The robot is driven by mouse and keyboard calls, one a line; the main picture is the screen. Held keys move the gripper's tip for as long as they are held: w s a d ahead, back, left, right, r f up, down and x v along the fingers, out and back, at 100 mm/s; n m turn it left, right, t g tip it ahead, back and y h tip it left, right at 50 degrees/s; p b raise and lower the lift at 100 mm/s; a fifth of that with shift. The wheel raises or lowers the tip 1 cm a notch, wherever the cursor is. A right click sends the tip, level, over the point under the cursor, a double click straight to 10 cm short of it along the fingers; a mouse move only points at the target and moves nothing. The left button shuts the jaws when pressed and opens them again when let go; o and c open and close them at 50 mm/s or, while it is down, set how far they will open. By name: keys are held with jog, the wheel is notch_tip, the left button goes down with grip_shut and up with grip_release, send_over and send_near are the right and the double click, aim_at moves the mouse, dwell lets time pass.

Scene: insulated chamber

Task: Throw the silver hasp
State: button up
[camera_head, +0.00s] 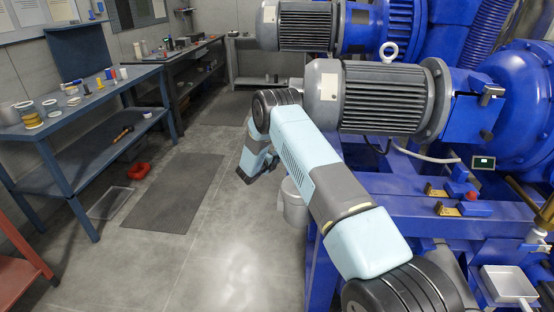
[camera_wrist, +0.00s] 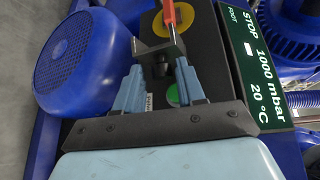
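In the wrist view, a silver-grey angled metal piece (camera_wrist: 158,48), which may be the hasp, lies at the fingertips of my gripper (camera_wrist: 160,72). A red-handled part (camera_wrist: 169,14) rises behind it. The two pale blue fingers stand apart, with a dark knob showing between them; I cannot tell whether they touch the metal.
A display (camera_wrist: 262,68) reads STOP, 1000 mbar, 20 °C beside a green button (camera_wrist: 173,95). A blue round housing (camera_wrist: 75,65) is close at left. Grey motors (camera_head: 370,97) crowd my arm. A blue workbench (camera_head: 75,117) stands left, with clear floor (camera_head: 215,225) between.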

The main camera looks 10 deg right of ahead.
grip_shut()
jog(key=shift+s, duration=0.1)
jog(key=shift+a+f, duration=0.1)
dwell(0.3)
